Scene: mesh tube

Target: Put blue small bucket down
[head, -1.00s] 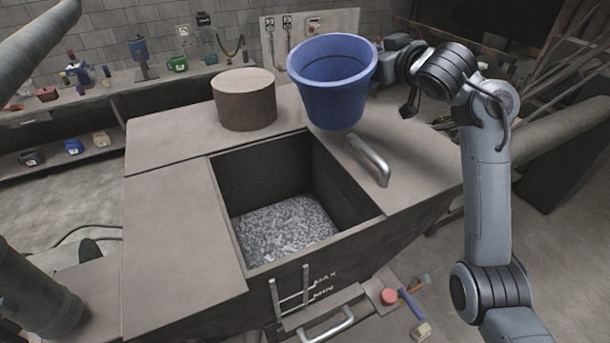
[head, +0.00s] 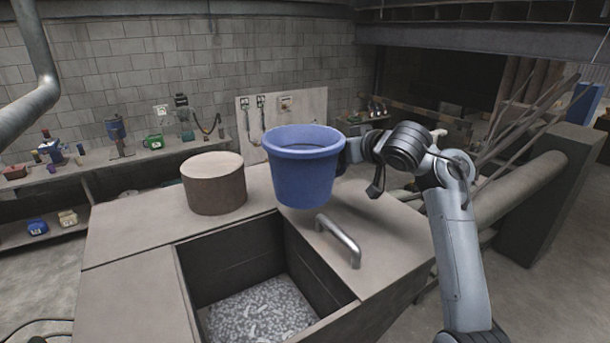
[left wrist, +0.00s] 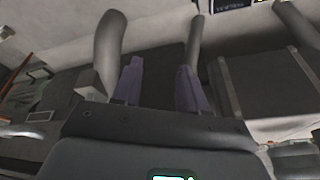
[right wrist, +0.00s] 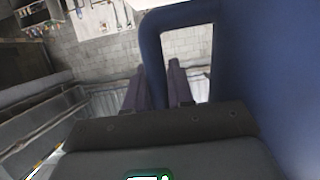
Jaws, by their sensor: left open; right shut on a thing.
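The blue small bucket (head: 303,178) is upright over the bench top (head: 255,205) in the head view, behind the metal handle and right of a brown cylinder. I cannot tell if its base touches the surface. My right arm reaches it from the right; the gripper's tips are hidden there. In the right wrist view the right gripper (right wrist: 158,85) is shut on the bucket's blue loop handle (right wrist: 150,45), with the bucket wall (right wrist: 265,70) filling the right side. My left gripper (left wrist: 158,85) is open and empty in the left wrist view, out of the head view.
The brown cylinder (head: 214,188) stands on the bench left of the bucket. A metal bar handle (head: 338,240) rises in front of it. An open square pit (head: 240,262) with grey granules lies nearer. Tools line a shelf at the back left.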

